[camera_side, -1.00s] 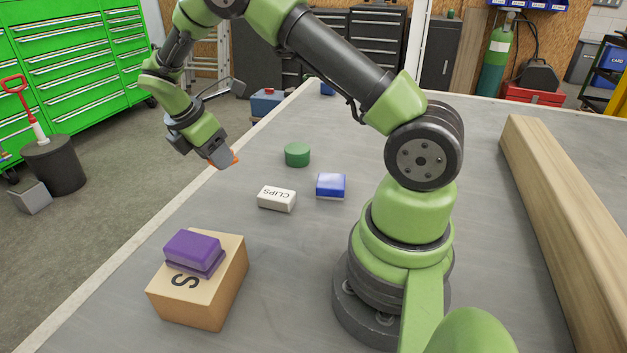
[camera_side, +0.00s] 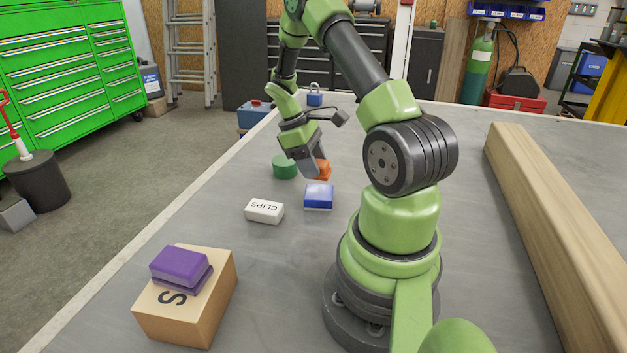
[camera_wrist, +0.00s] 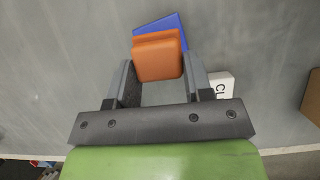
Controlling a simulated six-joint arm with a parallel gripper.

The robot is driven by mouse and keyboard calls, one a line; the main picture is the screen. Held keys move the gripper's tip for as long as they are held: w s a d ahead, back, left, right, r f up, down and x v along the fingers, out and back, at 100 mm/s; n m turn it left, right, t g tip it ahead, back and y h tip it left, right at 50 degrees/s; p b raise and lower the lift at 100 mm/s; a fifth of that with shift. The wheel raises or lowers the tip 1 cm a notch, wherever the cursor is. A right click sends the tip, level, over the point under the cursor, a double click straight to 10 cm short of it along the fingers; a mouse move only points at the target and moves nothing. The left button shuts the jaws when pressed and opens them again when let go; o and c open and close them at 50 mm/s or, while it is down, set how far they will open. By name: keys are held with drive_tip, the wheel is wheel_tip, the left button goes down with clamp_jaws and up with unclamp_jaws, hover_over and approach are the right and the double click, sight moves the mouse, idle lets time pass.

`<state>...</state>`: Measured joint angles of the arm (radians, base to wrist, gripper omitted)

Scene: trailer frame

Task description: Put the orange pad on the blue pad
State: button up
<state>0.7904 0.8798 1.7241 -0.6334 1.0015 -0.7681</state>
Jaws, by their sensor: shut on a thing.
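My gripper (camera_side: 312,168) is shut on the orange pad (camera_side: 323,171). In the wrist view the orange pad (camera_wrist: 158,57) sits between the two fingers of my gripper (camera_wrist: 160,80). The blue pad (camera_side: 318,197) lies on the bench just in front of the gripper in the side view. In the wrist view the blue pad (camera_wrist: 172,22) shows partly behind the orange pad, which hides much of it. The orange pad appears held above the bench; whether it touches the blue pad, I cannot tell.
A white CLIPS box (camera_side: 264,211) lies left of the blue pad. A green cylinder (camera_side: 285,167) stands left of my gripper. A cardboard box (camera_side: 213,305) with a purple pad (camera_side: 180,267) on top is at front left. A long wooden beam (camera_side: 552,230) lies at right.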

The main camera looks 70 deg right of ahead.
sight(313, 191)
drive_tip(key=shift+f, duration=2.1)
drive_tip(key=shift+f, duration=0.15)
drive_tip(key=o, duration=0.9)
drive_tip(key=v, duration=1.2)
drive_tip(key=w+a+r+t, duration=0.2)
drive_tip(key=a+r+t, duration=0.1)
drive_tip(key=a+r, duration=0.5)
drive_tip(key=s+a+r+m+t+y, duration=0.1)
drive_tip(key=s+a+r+t, duration=0.3)
drive_tip(key=a, duration=0.5)
drive_tip(key=s+a+r+m+t+y, duration=0.1)
drive_tip(key=s+a+r+m+t, duration=0.2)
drive_tip(key=a, duration=0.6)
drive_tip(key=s+r+t, duration=0.1)
drive_tip(key=s, duration=0.1)
drive_tip(key=shift+s+a+r+t, duration=0.25)
drive_tip(key=shift+s+a+t, duration=0.15)
